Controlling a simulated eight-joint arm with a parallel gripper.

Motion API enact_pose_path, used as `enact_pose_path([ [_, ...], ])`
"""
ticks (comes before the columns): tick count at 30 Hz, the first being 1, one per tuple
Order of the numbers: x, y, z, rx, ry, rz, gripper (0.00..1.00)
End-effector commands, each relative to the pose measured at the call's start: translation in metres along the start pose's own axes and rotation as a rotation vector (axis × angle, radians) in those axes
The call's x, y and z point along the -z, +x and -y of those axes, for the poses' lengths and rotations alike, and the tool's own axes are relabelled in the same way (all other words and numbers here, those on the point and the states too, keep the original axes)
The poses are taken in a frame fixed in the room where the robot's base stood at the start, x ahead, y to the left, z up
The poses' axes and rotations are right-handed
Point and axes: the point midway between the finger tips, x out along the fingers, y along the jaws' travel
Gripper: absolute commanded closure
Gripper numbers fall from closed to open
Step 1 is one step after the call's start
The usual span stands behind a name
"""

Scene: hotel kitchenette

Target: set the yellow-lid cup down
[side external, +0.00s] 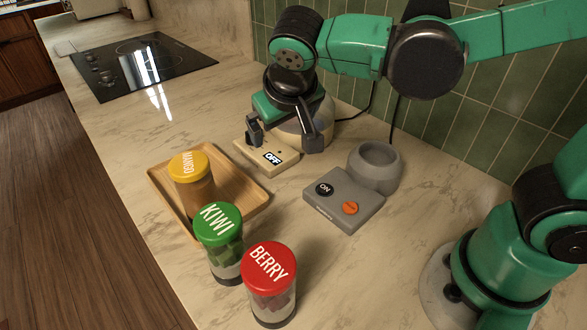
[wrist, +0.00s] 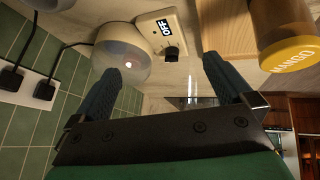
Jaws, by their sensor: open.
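The yellow-lid cup (side external: 190,180), marked MANGO on its lid, stands upright in the wooden tray (side external: 254,200) at the left in the side view. Part of the cup also shows at the upper right of the wrist view (wrist: 283,27). My gripper (side external: 284,140) is open, with nothing between its fingers. It is apart from the cup, to its upper right in the side view, by the cream appliance (side external: 284,157) that reads OFF. In the wrist view the two fingers (wrist: 162,68) are spread.
A green-lid KIWI cup (side external: 218,240) and a red-lid BERRY cup (side external: 269,280) stand in front of the tray. A grey appliance (side external: 345,200) with an ON button and round holder is at right. A black cooktop (side external: 140,65) lies at the back; counter between is clear.

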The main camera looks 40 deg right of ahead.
Motion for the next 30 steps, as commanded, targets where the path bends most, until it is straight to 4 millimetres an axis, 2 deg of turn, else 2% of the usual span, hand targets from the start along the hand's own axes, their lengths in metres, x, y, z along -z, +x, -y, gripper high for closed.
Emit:
enact_pose_path([
  [1,-0.008,0.003,-0.021,0.045,-0.006,0.020,0.00],
  [3,-0.018,0.004,-0.040,0.121,-0.031,0.021,0.00],
  [9,-0.040,0.008,-0.070,0.258,-0.058,-0.056,0.00],
  [15,-0.046,0.010,-0.078,0.293,-0.066,-0.111,0.00],
  [30,-0.046,0.010,-0.078,0.295,-0.069,-0.112,0.00],
])
